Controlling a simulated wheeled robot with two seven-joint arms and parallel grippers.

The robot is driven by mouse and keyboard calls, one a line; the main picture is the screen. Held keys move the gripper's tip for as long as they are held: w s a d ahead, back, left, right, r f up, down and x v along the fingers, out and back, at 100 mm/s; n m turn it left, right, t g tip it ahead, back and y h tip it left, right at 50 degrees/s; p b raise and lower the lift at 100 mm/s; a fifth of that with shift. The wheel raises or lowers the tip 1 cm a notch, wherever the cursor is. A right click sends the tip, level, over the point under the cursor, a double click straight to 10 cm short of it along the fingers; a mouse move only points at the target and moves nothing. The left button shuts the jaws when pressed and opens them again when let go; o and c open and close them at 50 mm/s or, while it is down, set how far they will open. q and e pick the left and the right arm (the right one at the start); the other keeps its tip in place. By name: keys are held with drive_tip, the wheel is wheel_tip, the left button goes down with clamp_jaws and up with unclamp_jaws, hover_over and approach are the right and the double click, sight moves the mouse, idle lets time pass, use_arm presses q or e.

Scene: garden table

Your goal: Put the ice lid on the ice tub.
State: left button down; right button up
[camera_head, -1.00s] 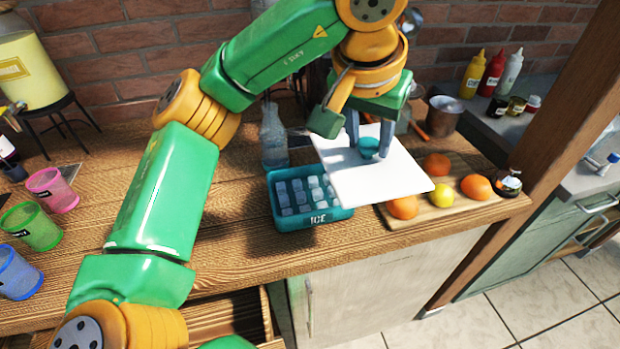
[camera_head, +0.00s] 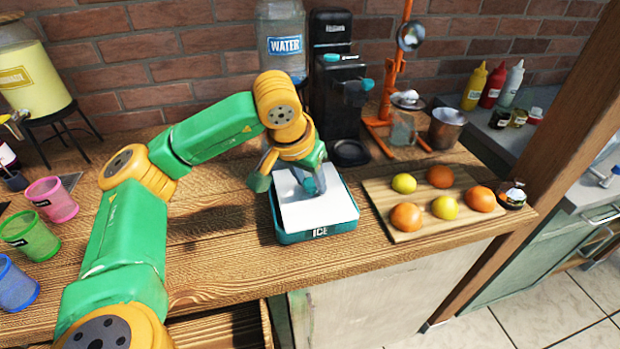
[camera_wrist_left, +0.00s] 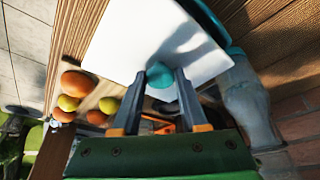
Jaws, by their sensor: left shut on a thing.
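The ice lid (camera_head: 318,210) is a flat white plate with a round teal knob (camera_wrist_left: 160,76). The teal ice tub (camera_head: 318,236), marked ICE, is on the wooden counter. The lid lies level over the tub's opening, and the teal rim shows at its front and right. I cannot tell whether it rests on the rim or hovers just above it. The ice inside is hidden. My left gripper (camera_head: 308,186) is shut on the knob, with one finger on each side in the left wrist view (camera_wrist_left: 163,80). My right gripper is not in view.
A cutting board (camera_head: 408,232) with oranges and lemons lies close to the tub's right. A black coffee machine (camera_head: 338,100) and a water dispenser (camera_head: 283,45) stand behind. Coloured cups, including a green one (camera_head: 32,232), stand at far left.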

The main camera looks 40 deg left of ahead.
use_arm(q)
drive_tip(key=shift+c, duration=2.2)
unclamp_jaws()
drive_tip(key=shift+f, duration=0.1)
drive_tip(key=shift+r, duration=0.2)
drive_tip(key=p+v, duration=0.2)
drive_tip(key=v, duration=1)
